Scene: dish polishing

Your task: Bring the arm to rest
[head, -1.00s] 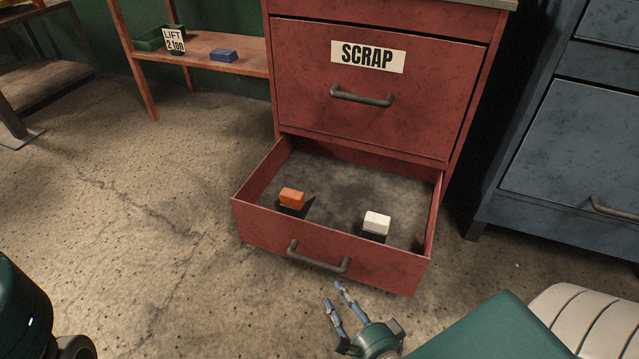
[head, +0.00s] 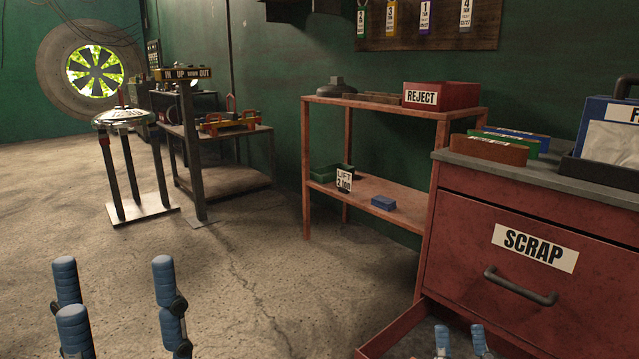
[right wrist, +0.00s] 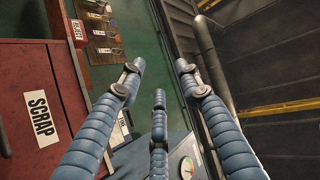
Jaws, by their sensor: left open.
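My left gripper (head: 115,285) is at the lower left of the head view, its blue segmented fingers pointing up and spread apart, with nothing between them. My right gripper (head: 460,337) shows only its blue fingertips at the bottom edge of the head view, in front of the red SCRAP cabinet (head: 462,232). In the right wrist view its fingers (right wrist: 160,76) are spread and empty, and the cabinet (right wrist: 20,70) is to their left. The rest of both arms is out of the head view.
The cabinet's lower drawer (head: 392,333) stands pulled out, its inside mostly cut off. A red shelf (head: 390,106) carries a REJECT bin (head: 441,96) and a blue block (head: 383,202). A round-topped stand (head: 123,118) is further back. Open concrete floor (head: 270,270) lies between.

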